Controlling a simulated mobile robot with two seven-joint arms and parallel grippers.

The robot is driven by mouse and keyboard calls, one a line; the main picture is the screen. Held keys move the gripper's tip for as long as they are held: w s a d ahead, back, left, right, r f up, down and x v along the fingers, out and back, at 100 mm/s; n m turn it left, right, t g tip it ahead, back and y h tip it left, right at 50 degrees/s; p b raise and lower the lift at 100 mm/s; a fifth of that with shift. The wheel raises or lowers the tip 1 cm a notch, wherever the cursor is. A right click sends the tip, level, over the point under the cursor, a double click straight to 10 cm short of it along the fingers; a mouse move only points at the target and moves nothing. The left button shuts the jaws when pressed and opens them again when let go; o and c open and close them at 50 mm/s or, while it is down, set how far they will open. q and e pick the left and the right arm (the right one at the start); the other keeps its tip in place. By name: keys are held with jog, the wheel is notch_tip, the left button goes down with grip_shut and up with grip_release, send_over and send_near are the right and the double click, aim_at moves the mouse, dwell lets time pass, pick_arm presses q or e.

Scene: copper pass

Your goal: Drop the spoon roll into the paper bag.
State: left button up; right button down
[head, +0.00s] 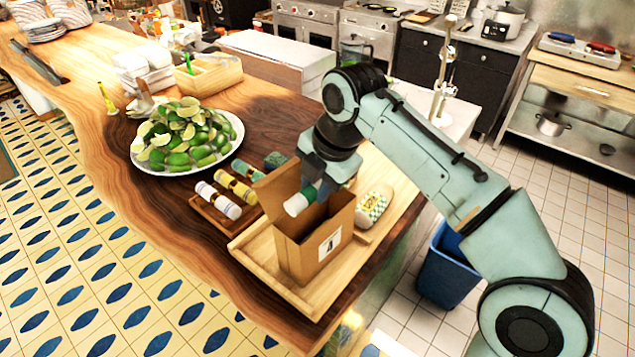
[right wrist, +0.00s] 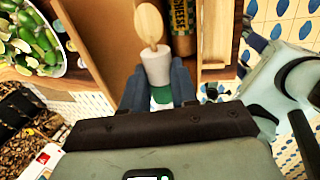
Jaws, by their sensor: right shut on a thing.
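The spoon roll (head: 297,204), white with a green band, is held tilted at the mouth of the brown paper bag (head: 307,253). In the right wrist view, a wooden spoon tip sticks out of the white roll (right wrist: 156,66). My right gripper (head: 318,190) is shut on the roll, and its two fingers (right wrist: 158,88) lie either side of it. The bag stands upright and open on a wooden tray (head: 262,262), with a numbered label on its front. How deep the roll sits in the bag is hard to tell. My left gripper is not in view.
A wrapped item (head: 374,208) lies on the tray right of the bag. More rolls (head: 218,200) rest on a small board to the left. A plate of limes (head: 185,140) stands farther left. The counter's near edge is close to the tray.

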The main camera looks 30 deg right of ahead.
dwell(0.3)
jog(key=c, duration=0.8)
grip_release()
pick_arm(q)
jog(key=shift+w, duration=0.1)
pick_arm(e)
jog(key=shift+r, duration=0.1)
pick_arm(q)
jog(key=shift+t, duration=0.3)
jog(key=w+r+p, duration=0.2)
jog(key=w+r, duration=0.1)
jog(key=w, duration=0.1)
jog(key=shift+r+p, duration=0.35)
pick_arm(e)
jog(key=v, duration=1.3)
jog(key=shift+s+r, duration=0.1)
jog(key=shift+r, duration=0.05)
